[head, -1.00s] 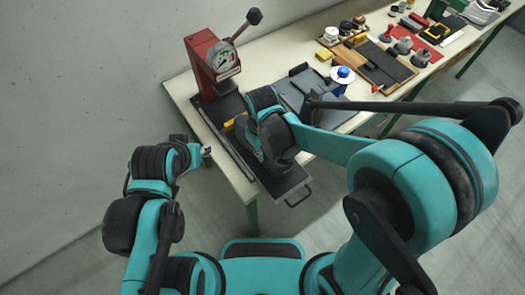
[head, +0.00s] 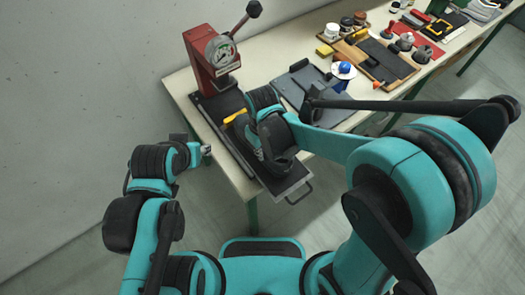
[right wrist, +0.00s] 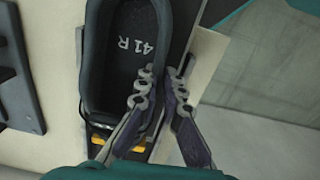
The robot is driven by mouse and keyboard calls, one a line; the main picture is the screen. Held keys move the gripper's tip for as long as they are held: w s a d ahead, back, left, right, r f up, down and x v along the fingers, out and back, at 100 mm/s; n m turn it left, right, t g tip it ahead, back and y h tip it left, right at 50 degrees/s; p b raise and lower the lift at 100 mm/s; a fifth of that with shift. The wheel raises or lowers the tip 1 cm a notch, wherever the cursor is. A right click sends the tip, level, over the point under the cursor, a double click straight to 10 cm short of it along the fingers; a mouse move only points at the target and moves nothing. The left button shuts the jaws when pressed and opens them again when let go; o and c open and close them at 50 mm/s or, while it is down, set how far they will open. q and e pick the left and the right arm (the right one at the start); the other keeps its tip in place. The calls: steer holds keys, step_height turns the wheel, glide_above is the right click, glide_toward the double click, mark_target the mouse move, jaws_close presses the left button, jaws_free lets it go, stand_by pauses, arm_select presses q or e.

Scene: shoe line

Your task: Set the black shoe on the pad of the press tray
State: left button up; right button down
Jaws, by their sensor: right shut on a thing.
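The black shoe (right wrist: 122,75) shows from above in the right wrist view, with "41 R" on its insole. My right gripper (right wrist: 163,80) is shut on the shoe's side wall, one finger inside the opening and one outside. In the head view the gripper (head: 256,140) and arm hide most of the shoe, over the press tray (head: 291,184). The pad is hidden, and I cannot tell whether the shoe touches it. The red press (head: 199,62) stands behind. My left gripper (head: 206,150) is left of the table edge, away from the shoe; its fingers are too small to read.
A yellow part (head: 234,116) sits close to the shoe, on the press side. A dark grey plate (head: 297,88) lies right of the press. Wooden trays (head: 375,62) and several small items fill the far table. The floor in front is clear.

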steer(key=shift+f, duration=0.1)
steer(key=c, duration=1.6)
jaws_free()
step_height(320, 180, up, 12)
steer(key=s+d+f+m+t+b, duration=0.2)
steer(key=d+m+t+b, duration=0.1)
steer(key=d, duration=0.6)
steer(key=s+d+f+m+t+b, duration=0.3)
steer(key=d+m+t, duration=0.1)
steer(key=d, duration=0.5)
steer(key=shift+s+f+m, duration=0.2)
steer(key=shift+f+m, duration=0.1)
steer(key=shift+m, duration=0.1)
